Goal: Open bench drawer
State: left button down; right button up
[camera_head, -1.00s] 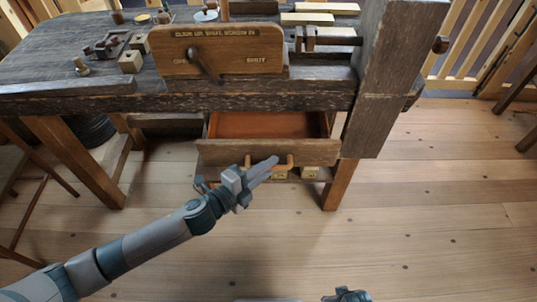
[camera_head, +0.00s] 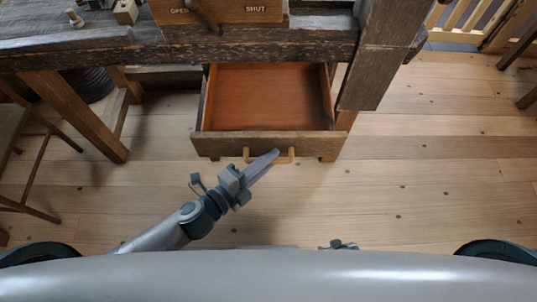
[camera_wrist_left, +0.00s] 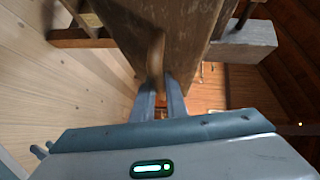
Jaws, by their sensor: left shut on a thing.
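The bench drawer (camera_head: 272,98) stands well out from under the bench, and its reddish-brown inside looks empty. Its wooden front (camera_head: 215,146) carries a light wooden bar handle (camera_head: 286,157). My left gripper (camera_head: 274,154) is shut on the handle, near its middle. In the left wrist view the gripper fingers (camera_wrist_left: 160,100) reach up to the handle (camera_wrist_left: 156,52), which stands off the drawer front (camera_wrist_left: 190,30). A small part of my right gripper (camera_head: 340,245) shows at the bottom of the head view; its jaws cannot be made out.
The dark bench (camera_head: 200,52) spans the back, with a board marked OPEN and SHUT (camera_head: 240,10) on it. A thick bench post (camera_head: 385,60) stands right of the drawer, and a stool (camera_head: 25,170) at the left. The plank floor (camera_head: 420,190) in front is clear.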

pick_arm(q)
jog(key=c, duration=2)
grip_release()
jog(key=shift+c, duration=0.2)
